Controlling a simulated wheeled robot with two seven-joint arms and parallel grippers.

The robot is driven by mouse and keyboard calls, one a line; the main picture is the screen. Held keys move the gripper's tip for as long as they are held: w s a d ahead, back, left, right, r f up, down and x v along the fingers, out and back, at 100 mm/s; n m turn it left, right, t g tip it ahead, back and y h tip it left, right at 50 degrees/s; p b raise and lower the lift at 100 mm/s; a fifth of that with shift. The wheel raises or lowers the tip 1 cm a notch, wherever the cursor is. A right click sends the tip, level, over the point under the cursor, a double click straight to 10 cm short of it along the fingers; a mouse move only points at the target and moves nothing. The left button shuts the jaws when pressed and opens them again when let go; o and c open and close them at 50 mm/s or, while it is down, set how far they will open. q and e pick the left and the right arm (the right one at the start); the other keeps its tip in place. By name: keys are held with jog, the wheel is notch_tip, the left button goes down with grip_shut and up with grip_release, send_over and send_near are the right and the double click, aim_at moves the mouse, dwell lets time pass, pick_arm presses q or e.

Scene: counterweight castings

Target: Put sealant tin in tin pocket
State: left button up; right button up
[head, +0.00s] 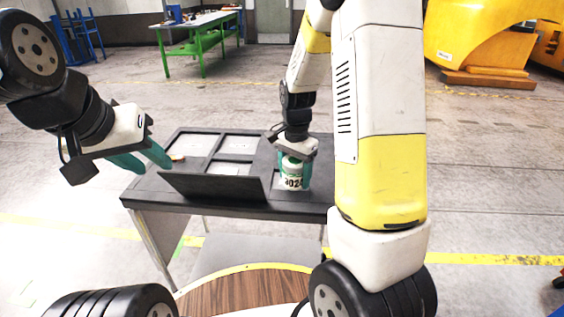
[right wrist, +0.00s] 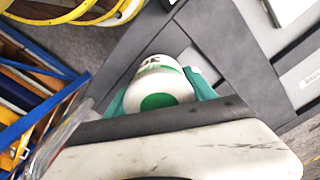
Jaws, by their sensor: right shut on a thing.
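The sealant tin (head: 293,181) is white with green and dark printed digits. My right gripper (head: 295,167) is shut on it, teal fingers on both sides, over the right part of the dark table unit (head: 225,196). In the right wrist view the tin (right wrist: 158,88) shows a green disc on its near end. I cannot tell whether its base touches the surface. My left gripper (head: 143,159) is open and empty, above the unit's left end. The unit has several framed recesses with pale floors; I cannot tell which is the tin pocket.
A dark upright panel (head: 212,187) stands along the unit's front edge, left of the tin. A round wood-topped surface (head: 245,291) is near me. A green workbench (head: 198,33) stands far back.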

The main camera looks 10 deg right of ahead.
jog(key=w, duration=0.5)
jog(key=shift+w+d+f, duration=0.25)
jog(key=shift+w+f, duration=0.05)
jog(key=shift+w, duration=0.05)
jog(key=shift+w+f, duration=0.15)
jog(key=shift+f, duration=1.6)
jog(key=shift+f, duration=0.1)
jog(key=o, duration=1.7)
